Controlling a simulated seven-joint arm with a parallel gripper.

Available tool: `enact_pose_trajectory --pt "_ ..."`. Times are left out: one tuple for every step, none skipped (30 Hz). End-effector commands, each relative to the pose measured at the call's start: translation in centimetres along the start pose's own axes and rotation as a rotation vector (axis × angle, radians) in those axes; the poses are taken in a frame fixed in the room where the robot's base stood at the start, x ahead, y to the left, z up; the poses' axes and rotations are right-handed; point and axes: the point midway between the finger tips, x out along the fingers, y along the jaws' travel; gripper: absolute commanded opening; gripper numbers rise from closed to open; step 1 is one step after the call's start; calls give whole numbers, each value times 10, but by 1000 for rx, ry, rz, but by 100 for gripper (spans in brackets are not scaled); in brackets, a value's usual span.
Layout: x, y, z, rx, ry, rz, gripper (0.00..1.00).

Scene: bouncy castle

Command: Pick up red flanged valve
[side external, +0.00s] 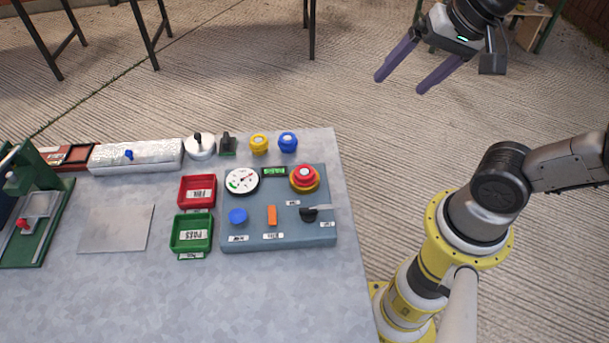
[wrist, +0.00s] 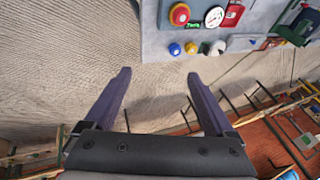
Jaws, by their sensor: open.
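My gripper (side external: 405,84) is open and empty, raised high at the upper right, beyond the table's right edge and well apart from everything on it. Its two purple fingers also show in the wrist view (wrist: 158,85), with only ground between them. A round red piece (side external: 304,172) sits on a yellow ring at the control panel's far right corner; it also shows in the wrist view (wrist: 180,14). I cannot tell whether it is the red flanged valve or a panel button. A smaller red piece (side external: 24,224) is on the green fixture at far left.
Yellow (side external: 258,144) and blue (side external: 288,142) fitting-like pieces stand behind the grey-blue control panel (side external: 280,243). Red (side external: 197,205) and green (side external: 191,250) trays lie left of it. A white block (side external: 137,160) lies at the back. The table's front (side external: 250,300) is clear.

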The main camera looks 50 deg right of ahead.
Motion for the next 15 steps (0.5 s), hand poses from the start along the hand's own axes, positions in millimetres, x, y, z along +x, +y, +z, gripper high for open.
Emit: enact_pose_trajectory --pt "4 -10 -6 96 -20 16 89" --pt "7 -16 -9 160 -30 26 89" --pt "12 -24 -12 244 -45 43 89" --pt "15 -31 -15 307 -55 56 89" --pt "20 -38 -18 368 -65 72 89" --pt "28 -47 -21 448 -79 98 89" --pt "35 -55 -23 509 -88 118 89" --pt "43 -62 -24 568 -97 142 89" --pt "55 -73 -25 643 -107 177 89" --pt "65 -80 -25 689 -114 204 89" --pt "74 -87 -25 728 -119 230 89" --pt "87 -95 -23 770 -125 265 89" --pt "97 -100 -21 790 -129 290 89" --pt "106 -105 -19 805 -132 313 89" --pt "118 -109 -15 809 -137 341 89"
